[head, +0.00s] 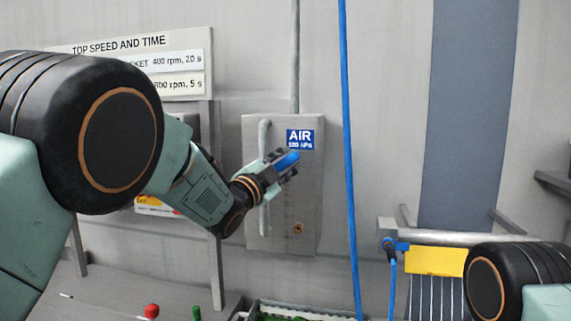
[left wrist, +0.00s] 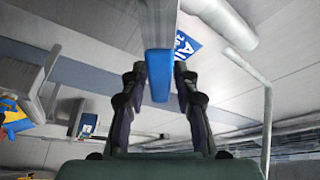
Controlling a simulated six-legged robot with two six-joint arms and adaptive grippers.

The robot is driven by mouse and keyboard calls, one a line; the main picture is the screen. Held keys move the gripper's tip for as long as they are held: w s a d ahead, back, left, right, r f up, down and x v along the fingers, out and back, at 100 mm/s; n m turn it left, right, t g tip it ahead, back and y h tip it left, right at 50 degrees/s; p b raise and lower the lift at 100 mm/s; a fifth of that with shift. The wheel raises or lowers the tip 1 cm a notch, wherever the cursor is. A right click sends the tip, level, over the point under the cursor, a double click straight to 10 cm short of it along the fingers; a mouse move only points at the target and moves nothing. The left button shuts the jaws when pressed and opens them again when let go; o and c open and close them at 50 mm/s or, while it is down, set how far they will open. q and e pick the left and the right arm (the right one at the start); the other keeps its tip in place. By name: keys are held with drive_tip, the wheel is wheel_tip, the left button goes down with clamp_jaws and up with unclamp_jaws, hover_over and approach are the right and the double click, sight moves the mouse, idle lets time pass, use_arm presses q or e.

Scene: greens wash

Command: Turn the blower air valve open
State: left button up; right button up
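The blower air valve's blue handle (head: 287,160) sticks out from a grey panel (head: 284,220), just below a blue AIR label (head: 300,139). My left gripper (head: 283,164) is at the handle, with its fingers on either side of it. In the left wrist view the blue handle (left wrist: 158,75) lies between the two fingertips (left wrist: 160,72), which appear closed against its sides. The valve body behind it is mostly hidden by the gripper in the head view. My right gripper is out of view; only part of my right arm shows at lower right.
A blue hose (head: 348,150) hangs just right of the panel. A vertical grey pipe (head: 265,133) runs on the panel's left side. A horizontal rail (head: 450,238) with a yellow piece (head: 435,261) stands at right. A tray of greens (head: 290,316) is below.

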use_arm(q)
drive_tip(key=shift+o, duration=1)
drive_tip(key=shift+s+a, duration=0.1)
drive_tip(key=v, duration=1.1)
drive_tip(key=shift+s, duration=0.35)
drive_tip(key=shift+a+f, duration=0.15)
drive_tip(key=shift+c, duration=0.4)
